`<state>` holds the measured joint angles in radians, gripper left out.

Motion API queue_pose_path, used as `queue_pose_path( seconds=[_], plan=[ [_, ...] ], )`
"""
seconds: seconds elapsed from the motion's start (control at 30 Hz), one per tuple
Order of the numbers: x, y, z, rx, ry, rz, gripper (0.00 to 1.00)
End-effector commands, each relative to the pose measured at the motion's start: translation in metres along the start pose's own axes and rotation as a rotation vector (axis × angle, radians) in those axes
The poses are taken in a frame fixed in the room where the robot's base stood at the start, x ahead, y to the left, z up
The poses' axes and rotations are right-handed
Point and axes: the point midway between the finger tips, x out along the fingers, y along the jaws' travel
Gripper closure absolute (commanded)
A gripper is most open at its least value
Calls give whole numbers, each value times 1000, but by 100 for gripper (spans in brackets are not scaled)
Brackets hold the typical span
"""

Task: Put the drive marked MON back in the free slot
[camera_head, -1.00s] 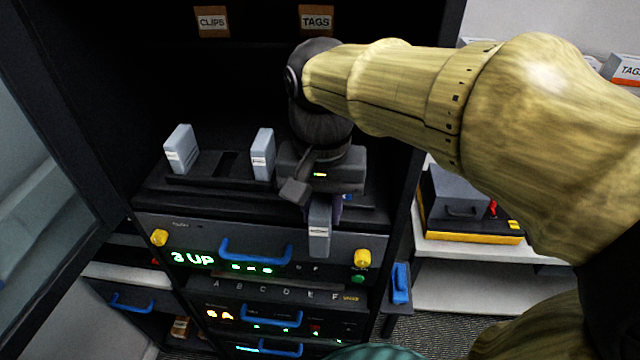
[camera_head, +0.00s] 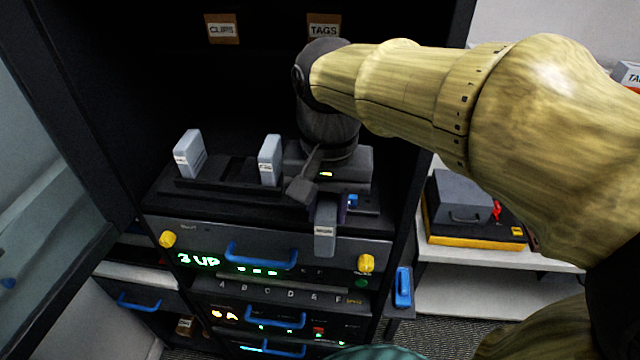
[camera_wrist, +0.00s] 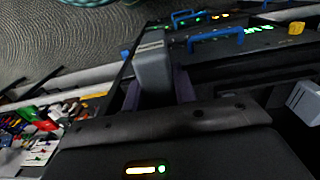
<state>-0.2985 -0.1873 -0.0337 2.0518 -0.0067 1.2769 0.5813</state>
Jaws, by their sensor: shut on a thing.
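A grey drive (camera_head: 325,228) with a small white label is held in my gripper (camera_head: 328,205), in front of the rack's upper unit. Its label is too small to read. In the wrist view the drive (camera_wrist: 153,62) stands between the purple-grey fingers (camera_wrist: 158,92), which are shut on it. Two other grey drives, one at the left (camera_head: 189,154) and one nearer the middle (camera_head: 270,160), stand upright in a dark slotted dock (camera_head: 222,186) on top of the unit. A gap lies between them. The dock's right part is hidden behind my gripper.
The unit (camera_head: 180,233) below has yellow knobs, a blue handle (camera_head: 262,256) and a green "3 UP" display. An open glass door (camera_head: 40,200) is at the left. The cabinet's right post stands close to my gripper. A shelf at the right holds a grey-and-yellow case (camera_head: 470,212).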

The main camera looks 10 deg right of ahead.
Motion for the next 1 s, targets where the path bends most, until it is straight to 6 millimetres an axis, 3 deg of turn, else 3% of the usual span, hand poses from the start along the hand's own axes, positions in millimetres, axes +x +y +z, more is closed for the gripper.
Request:
queue_pose_path(
  seconds=[0.47,0.83,1.0],
  plan=[
    [-19,0,0,1,1,-1,100],
    [-17,-1,-2,-1,0,-1,100],
    [-6,-6,-16,-13,-5,-2,100]
  ],
)
